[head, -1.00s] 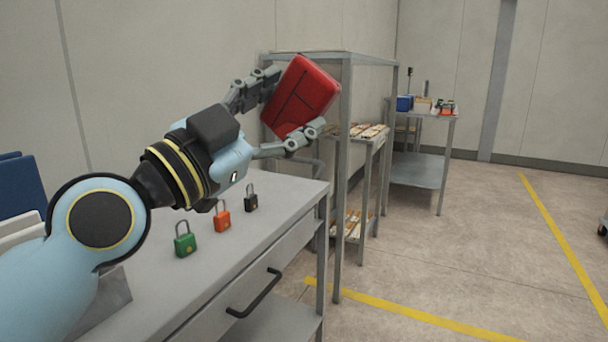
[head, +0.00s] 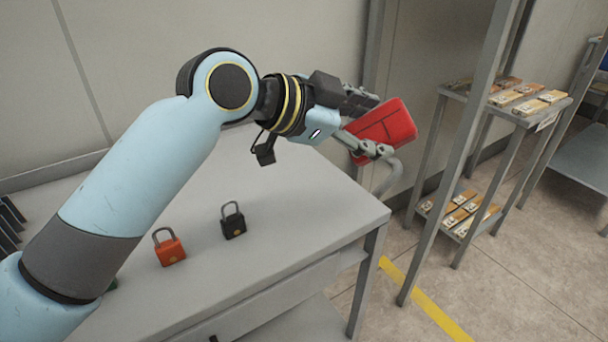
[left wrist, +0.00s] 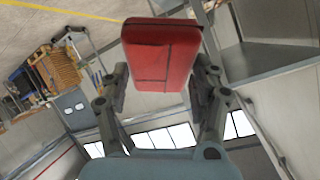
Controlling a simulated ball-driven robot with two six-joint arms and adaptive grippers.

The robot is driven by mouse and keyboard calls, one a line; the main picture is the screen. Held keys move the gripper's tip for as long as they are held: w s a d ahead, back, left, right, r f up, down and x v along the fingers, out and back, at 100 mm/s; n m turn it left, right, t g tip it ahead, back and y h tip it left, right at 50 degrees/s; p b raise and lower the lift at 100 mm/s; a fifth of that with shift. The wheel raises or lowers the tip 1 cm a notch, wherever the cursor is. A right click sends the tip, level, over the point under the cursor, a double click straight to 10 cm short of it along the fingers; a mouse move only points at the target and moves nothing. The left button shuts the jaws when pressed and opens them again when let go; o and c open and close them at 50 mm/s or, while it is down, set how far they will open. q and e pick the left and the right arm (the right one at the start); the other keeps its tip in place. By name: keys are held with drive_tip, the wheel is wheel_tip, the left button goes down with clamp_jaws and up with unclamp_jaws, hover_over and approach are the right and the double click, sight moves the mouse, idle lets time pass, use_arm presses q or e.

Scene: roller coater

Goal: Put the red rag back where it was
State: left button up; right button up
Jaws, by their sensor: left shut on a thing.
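The red rag (head: 386,124) looks like a folded red block with dark lines across it. My left gripper (head: 368,128) is shut on it and holds it in the air past the far right end of the grey table (head: 330,215), in front of a grey upright post. In the left wrist view the red rag (left wrist: 160,58) sits between the two fingers of my left gripper (left wrist: 160,95). My right gripper does not show in any view.
An orange padlock (head: 169,250) and a black padlock (head: 233,222) stand on the table. A grey frame post (head: 460,150) rises right of the table. Beyond it stands a shelf rack (head: 490,110) with small boxed items on two levels. A yellow line (head: 425,300) marks the floor.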

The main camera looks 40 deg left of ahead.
use_arm(q)
drive_tip(key=g+p, duration=0.1)
drive_tip(key=f+g+y+p, duration=0.1)
drive_tip(key=g, duration=0.1)
drive_tip(key=s+a+f+g+p, duration=0.1)
drive_tip(key=shift+f+n+y, duration=0.2)
drive_tip(key=shift+n+y, duration=0.1)
drive_tip(key=shift+n, duration=0.1)
drive_tip(key=s+a+f+n+g+y+p, duration=0.1)
drive_tip(key=s+a+f+g+p, duration=0.15)
drive_tip(key=s+g, duration=0.2)
drive_tip(key=w+a+f, duration=0.2)
drive_tip(key=a, duration=0.1)
drive_tip(key=w+a+f+p, duration=0.1)
drive_tip(key=w+a+f, duration=0.1)
drive_tip(key=a+f, duration=0.1)
drive_tip(key=w+a+f, duration=0.2)
drive_tip(key=shift+w+a+f, duration=0.15)
drive_tip(key=shift+w+a, duration=0.05)
drive_tip(key=shift+a, duration=0.2)
wheel_tip(320, 180, down, 4)
drive_tip(key=shift+f+p, duration=0.1)
drive_tip(key=shift+p, duration=0.3)
drive_tip(key=o, duration=1)
drive_tip(key=v, duration=1.2)
drive_tip(key=shift+d, duration=0.1)
